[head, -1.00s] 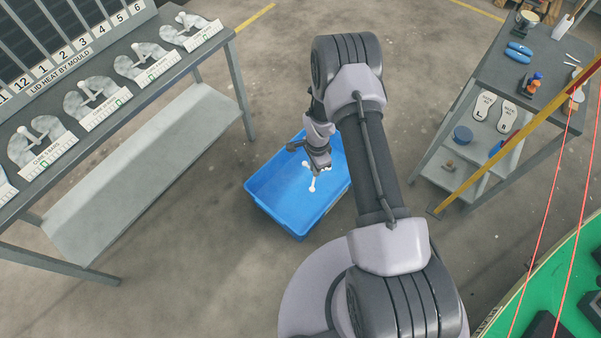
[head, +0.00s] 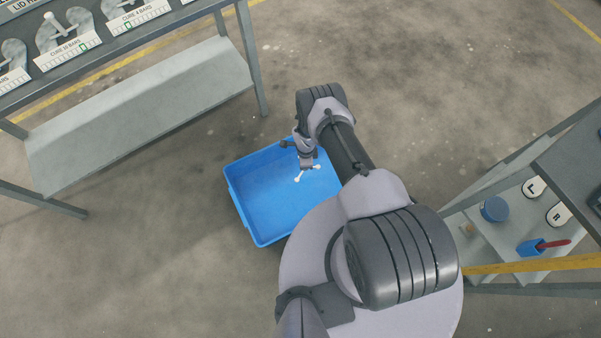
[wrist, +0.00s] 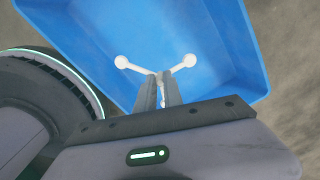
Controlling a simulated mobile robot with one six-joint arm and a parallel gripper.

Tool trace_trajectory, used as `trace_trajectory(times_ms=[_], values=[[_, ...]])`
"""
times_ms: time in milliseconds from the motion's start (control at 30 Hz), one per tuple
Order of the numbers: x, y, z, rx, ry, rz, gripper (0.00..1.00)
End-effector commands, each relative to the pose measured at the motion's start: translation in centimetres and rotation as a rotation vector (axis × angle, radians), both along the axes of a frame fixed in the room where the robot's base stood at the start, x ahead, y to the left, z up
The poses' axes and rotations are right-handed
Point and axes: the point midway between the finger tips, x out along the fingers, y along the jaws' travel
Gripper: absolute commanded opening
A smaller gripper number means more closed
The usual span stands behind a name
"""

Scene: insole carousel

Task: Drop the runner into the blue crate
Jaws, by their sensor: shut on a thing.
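The runner is a small white branching piece with round knobs; it shows in the head view (head: 308,174) and in the wrist view (wrist: 122,62). My gripper (head: 307,166) is shut on it, with the fingers (wrist: 160,90) closed around its middle and two knobbed arms sticking out on either side. The blue crate (head: 258,222) stands on the floor, and the runner is over its upper right part in the head view. The crate's blue inside (wrist: 170,25) fills much of the wrist view behind the runner. The crate floor that shows is empty.
A grey bench (head: 135,110) with a lower shelf and labelled mould places stands at the upper left. Another bench (head: 575,165) at the right holds insole shapes, a blue tub (head: 494,209) and a blue box with a red-handled tool (head: 545,246). The concrete floor around the crate is open.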

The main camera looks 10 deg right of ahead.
Motion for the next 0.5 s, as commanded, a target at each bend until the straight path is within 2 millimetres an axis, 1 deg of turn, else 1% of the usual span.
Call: trace_trajectory(times_ms=[167, 400, 500], values=[[-0.1, 0.0, -1.5, 0.000, 0.000, -0.002, 0.00], [-0.1, 0.0, -5.3, -0.001, 0.001, -0.002, 0.00], [-0.1, 0.0, -6.2, -0.001, 0.000, -0.001, 0.00]])
